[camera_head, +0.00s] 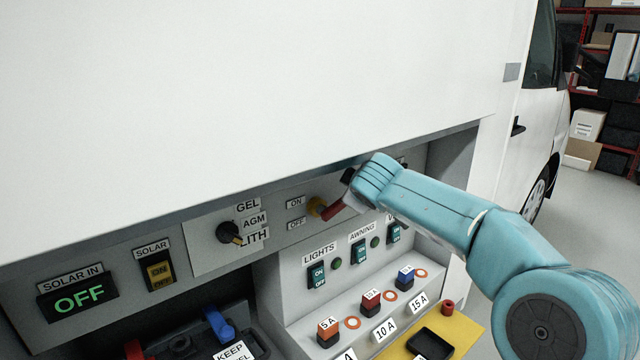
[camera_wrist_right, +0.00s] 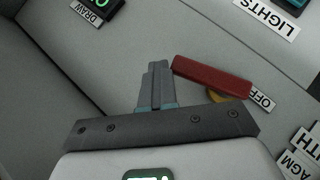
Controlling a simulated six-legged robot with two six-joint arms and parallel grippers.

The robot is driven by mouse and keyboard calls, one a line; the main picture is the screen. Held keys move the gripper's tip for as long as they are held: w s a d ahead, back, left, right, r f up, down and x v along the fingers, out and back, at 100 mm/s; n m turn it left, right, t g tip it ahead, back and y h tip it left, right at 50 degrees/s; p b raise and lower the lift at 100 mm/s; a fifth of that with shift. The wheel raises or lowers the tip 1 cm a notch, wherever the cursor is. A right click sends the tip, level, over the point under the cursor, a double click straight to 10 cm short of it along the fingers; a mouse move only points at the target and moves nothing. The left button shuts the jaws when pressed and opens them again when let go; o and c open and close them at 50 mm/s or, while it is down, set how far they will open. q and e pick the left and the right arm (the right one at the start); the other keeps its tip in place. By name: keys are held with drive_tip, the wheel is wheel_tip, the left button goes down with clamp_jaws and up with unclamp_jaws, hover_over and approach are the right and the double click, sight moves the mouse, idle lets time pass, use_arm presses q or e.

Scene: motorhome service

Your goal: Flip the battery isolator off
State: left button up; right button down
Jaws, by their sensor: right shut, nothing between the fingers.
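The battery isolator has a red lever (camera_head: 334,210) on a yellow hub (camera_head: 316,206), beside the ON label (camera_head: 295,203) and OFF label (camera_head: 296,223) on the grey panel. In the right wrist view the red lever (camera_wrist_right: 212,76) lies right of my fingertips, with the yellow hub (camera_wrist_right: 230,98) partly behind it near the OFF label (camera_wrist_right: 262,99). My right gripper (camera_wrist_right: 155,75) is shut and empty, close beside the lever's free end. I cannot tell whether they touch. In the head view my right wrist hides most of the gripper. My left gripper is not in view.
A battery-type selector knob (camera_head: 229,233) and a solar switch (camera_head: 158,271) are to the left. Rocker switches (camera_head: 317,276) and several fuses stand below right. The white body panel (camera_head: 250,90) overhangs the recess. A yellow tray (camera_head: 462,334) is at the lower right.

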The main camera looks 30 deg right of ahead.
drive_tip(key=shift+d+f+y+p, duration=0.15)
drive_tip(key=shift+f+y+p, duration=0.3)
drive_tip(key=shift+p, duration=0.2)
drive_tip(key=shift+d+f, duration=0.1)
drive_tip(key=shift+f, duration=0.1)
idle(0.3)
idle(0.4)
drive_tip(key=b+v, duration=0.1)
drive_tip(key=v, duration=1.5)
drive_tip(key=shift+r, duration=0.2)
drive_tip(key=shift+w, duration=0.15)
